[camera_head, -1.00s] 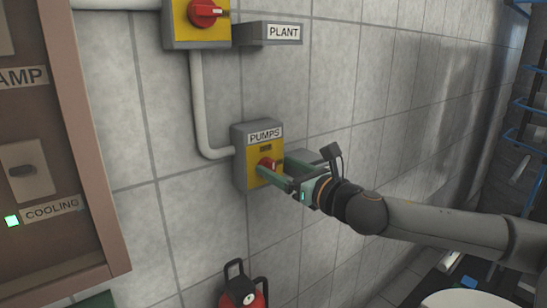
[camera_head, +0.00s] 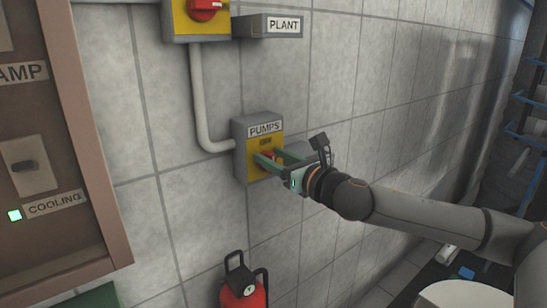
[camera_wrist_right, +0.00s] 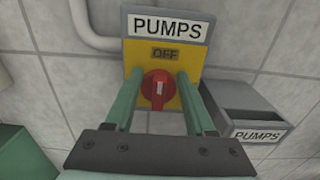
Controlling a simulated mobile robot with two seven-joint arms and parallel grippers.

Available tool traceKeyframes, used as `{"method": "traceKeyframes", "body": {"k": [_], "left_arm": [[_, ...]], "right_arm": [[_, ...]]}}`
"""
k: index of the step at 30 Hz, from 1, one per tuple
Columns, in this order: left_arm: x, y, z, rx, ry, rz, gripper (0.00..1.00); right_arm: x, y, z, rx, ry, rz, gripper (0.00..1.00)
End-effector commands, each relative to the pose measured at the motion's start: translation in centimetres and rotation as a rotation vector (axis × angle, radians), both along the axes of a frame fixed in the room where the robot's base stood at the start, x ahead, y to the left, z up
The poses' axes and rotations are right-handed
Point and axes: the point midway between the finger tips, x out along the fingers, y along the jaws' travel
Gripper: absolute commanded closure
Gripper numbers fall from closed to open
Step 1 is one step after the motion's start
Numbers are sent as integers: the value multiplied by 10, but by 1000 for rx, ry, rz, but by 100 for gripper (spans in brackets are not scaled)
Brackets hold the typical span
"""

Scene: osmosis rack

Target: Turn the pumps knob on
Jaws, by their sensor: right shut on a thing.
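The pumps switch box (camera_head: 242,135) is grey with a yellow face and a PUMPS label, mounted on the tiled wall. Its red knob (camera_head: 268,156) is partly hidden by my fingers in the head view. In the right wrist view the knob (camera_wrist_right: 158,90) shows clearly, its white mark pointing about straight up toward the OFF window (camera_wrist_right: 165,54). My right gripper (camera_head: 266,156) has its green fingers on either side of the knob and is shut on it. The left gripper is not in view.
A grey box (camera_head: 297,152) with its own PUMPS label sits just right of the switch. Above is the PLANT switch (camera_head: 180,22). A brown panel (camera_head: 92,180) with a lit COOLING light is at left. A red extinguisher (camera_head: 243,295) stands below.

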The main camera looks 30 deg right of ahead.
Motion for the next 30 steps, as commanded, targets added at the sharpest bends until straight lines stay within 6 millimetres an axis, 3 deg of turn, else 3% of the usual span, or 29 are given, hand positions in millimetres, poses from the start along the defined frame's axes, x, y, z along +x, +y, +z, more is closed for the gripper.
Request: {"method": "traceKeyframes", "body": {"k": [2, 10, 22, 30], "left_arm": [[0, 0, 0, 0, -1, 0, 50], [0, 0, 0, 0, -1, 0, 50], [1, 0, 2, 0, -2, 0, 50], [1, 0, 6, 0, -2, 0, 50]], "right_arm": [[0, 0, 0, 0, 0, 0, 69], [0, 0, 0, 0, 1, 0, 99], [0, -1, 0, 59, 7, 0, 100], [0, -5, -2, 243, 24, -1, 100]]}}
